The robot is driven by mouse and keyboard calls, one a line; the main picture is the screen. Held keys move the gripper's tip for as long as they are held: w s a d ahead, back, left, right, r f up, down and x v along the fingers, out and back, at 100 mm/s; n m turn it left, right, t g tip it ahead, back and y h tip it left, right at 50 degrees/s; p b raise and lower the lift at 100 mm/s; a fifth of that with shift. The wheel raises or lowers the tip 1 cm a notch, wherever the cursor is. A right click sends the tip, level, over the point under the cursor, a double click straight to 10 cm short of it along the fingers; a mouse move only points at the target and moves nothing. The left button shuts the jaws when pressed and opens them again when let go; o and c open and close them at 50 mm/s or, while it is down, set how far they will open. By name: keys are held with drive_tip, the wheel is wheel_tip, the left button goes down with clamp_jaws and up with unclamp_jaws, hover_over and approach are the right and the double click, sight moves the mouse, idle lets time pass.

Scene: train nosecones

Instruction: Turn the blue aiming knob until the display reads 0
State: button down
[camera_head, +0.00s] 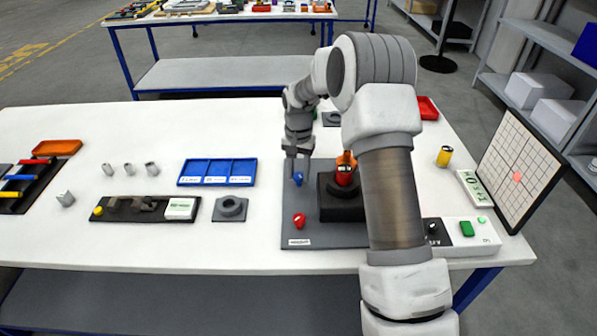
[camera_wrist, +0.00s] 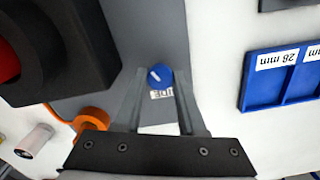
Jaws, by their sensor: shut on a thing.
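The blue aiming knob (camera_head: 298,180) stands on a dark grey base plate (camera_head: 300,228) on the white table. My gripper (camera_head: 300,168) points down over it, with one finger on each side. In the wrist view the blue knob (camera_wrist: 160,76), with a white pointer line, sits between the tips of my gripper (camera_wrist: 158,84). The jaws are shut on it.
A red knob (camera_head: 299,220) and a dark block (camera_head: 330,205) with a red and orange part share the base plate. A gridded board (camera_head: 519,165) with a red spot stands right. A blue tray (camera_head: 217,170) lies left. My arm hides part of the table.

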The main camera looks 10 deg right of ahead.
sight(299, 174)
drive_tip(key=n, duration=0.6)
drive_tip(key=shift+n, duration=0.3)
drive_tip(key=n, duration=0.5)
drive_tip(key=shift+n+p, duration=0.3)
drive_tip(key=shift+p, duration=0.1)
drive_tip(key=c, duration=0.5)
unclamp_jaws()
drive_tip(key=shift+r, duration=0.1)
drive_tip(key=shift+r+p, duration=0.45)
drive_tip(key=shift+r, duration=8.2)
